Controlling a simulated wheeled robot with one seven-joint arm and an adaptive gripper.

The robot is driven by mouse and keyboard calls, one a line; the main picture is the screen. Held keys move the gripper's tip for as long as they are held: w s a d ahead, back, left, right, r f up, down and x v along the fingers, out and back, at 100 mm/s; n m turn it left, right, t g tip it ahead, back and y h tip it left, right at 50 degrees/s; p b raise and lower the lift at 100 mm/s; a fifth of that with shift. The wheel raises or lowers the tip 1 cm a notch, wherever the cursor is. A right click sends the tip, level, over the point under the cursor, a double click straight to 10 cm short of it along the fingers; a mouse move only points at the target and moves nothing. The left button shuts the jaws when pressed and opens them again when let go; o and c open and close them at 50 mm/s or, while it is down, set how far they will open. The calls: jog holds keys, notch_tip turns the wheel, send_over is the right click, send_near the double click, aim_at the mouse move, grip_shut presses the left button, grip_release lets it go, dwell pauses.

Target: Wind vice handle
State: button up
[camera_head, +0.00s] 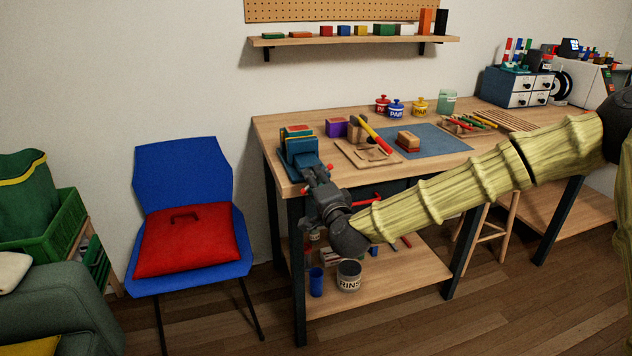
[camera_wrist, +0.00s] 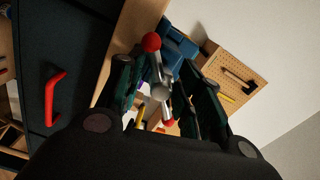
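The blue vice (camera_head: 300,150) is fixed at the left front corner of the workbench and shows in part in the wrist view (camera_wrist: 178,48). Its metal handle bar (camera_wrist: 155,66) has a red ball (camera_wrist: 151,42) at one end and another red ball (camera_wrist: 168,123) at the other, with a round grey hub (camera_wrist: 160,92) between. My gripper (camera_wrist: 157,75) is open, with one finger on each side of the handle and hub. Gaps show between the fingers and the bar. In the head view my gripper (camera_head: 318,178) is at the vice's front and partly hides the handle.
The wooden workbench (camera_head: 265,128) runs to the right. A red drawer handle (camera_head: 366,199) is below its front edge, close to my wrist. A wooden tray (camera_head: 352,150) and blue mat (camera_head: 450,140) lie on top. A blue chair (camera_head: 175,165) with a red cushion (camera_head: 187,240) stands left.

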jog(key=shift+s, duration=0.15)
jog(key=v, duration=1.2)
dwell(1.3)
jog(key=shift+r, duration=0.15)
notch_tip(320, 180, up, 10)
dwell(0.9)
